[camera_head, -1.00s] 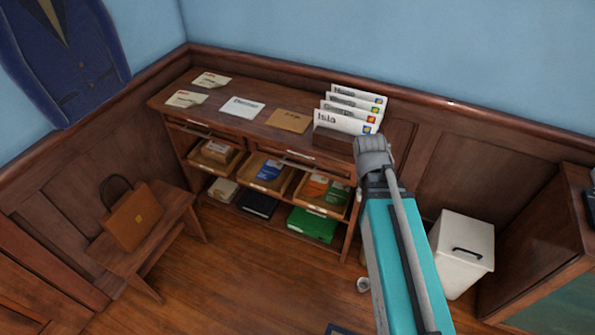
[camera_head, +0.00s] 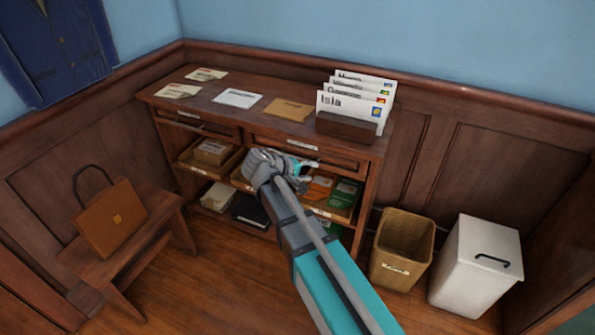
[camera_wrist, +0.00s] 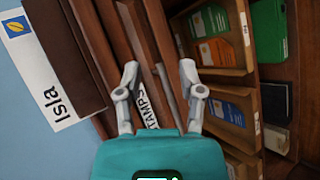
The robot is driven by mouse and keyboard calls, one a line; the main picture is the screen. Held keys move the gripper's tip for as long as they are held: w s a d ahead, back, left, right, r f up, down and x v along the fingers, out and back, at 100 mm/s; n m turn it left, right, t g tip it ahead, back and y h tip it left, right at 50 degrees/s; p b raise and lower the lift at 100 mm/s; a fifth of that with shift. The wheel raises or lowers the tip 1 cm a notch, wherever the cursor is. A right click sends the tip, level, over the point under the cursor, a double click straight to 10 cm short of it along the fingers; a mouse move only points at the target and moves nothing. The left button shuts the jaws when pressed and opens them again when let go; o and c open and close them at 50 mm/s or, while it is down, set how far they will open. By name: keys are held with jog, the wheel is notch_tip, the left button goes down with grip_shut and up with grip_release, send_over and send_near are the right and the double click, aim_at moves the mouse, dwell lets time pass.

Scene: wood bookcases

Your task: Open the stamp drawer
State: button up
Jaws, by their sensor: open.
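The stamp drawer (camera_head: 337,158) is the right of two top drawers in the wooden desk and looks shut. In the wrist view its front runs upright, with a label reading STAMPS (camera_wrist: 150,112) and a grey bar handle (camera_wrist: 167,95). My gripper (camera_wrist: 159,70) is open and empty, its fingers either side of the handle in the picture; I see no contact. In the head view my gripper (camera_head: 303,169) is in front of this drawer, hiding part of it.
Envelopes (camera_head: 238,98) and a letter rack (camera_head: 346,127) stand on the desktop. Open trays (camera_wrist: 215,50) with cards lie below the drawer. A wicker basket (camera_head: 402,248) and white bin (camera_head: 475,266) stand right. A bench (camera_head: 153,235) with a briefcase stands left.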

jog(key=w+a+f+n+t+h+b, duration=0.1)
jog(key=a+n+t+b, duration=0.2)
jog(key=a, duration=1)
jog(key=t+b, duration=0.1)
jog(key=b, duration=0.2)
jog(key=shift+a+f+t+b, duration=0.3)
jog(key=shift+f+t, duration=0.05)
jog(key=shift+t, duration=0.05)
jog(key=shift+w, duration=0.1)
jog(key=b+x, duration=0.2)
jog(key=x, duration=1.1)
jog(key=shift+w+d, duration=0.2)
jog(key=shift+d, duration=0.2)
grip_shut()
